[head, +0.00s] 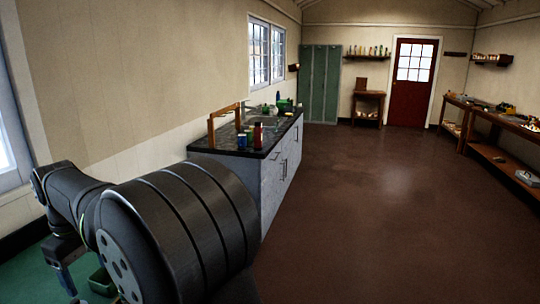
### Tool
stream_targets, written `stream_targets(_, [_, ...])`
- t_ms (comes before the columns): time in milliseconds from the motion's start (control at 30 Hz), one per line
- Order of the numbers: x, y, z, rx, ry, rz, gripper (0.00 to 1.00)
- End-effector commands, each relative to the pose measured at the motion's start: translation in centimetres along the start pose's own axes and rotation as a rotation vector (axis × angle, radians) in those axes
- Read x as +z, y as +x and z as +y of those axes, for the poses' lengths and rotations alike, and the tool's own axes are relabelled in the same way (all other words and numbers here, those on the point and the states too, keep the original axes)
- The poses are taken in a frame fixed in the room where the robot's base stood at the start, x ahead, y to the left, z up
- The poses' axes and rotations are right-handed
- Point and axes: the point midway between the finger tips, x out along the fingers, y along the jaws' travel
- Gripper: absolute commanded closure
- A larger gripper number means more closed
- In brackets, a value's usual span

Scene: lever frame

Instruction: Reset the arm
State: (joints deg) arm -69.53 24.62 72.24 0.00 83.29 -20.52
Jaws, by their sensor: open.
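My own dark arm fills the lower left of the head view, folded, with a large rounded link nearest the camera. My gripper (68,278) hangs at the far left end of the arm, pointing down over a green surface (30,272). It is small and partly cut by the arm links, and it is open. I see nothing held between its fingers, though the tips are hard to make out.
A green bin (102,283) sits beside my gripper, partly hidden by my arm. A counter (268,180) with bottles and a wooden frame (226,118) stands ahead. Green lockers (320,85), a red door (412,100) and a right-hand bench (490,115) lie farther off. The brown floor is clear.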

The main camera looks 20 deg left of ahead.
Motion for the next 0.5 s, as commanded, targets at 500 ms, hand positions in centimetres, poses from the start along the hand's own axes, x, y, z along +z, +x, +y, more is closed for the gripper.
stream_targets(500, [-6.1,5.3,-6.0,0.001,-0.001,0.001,0.3])
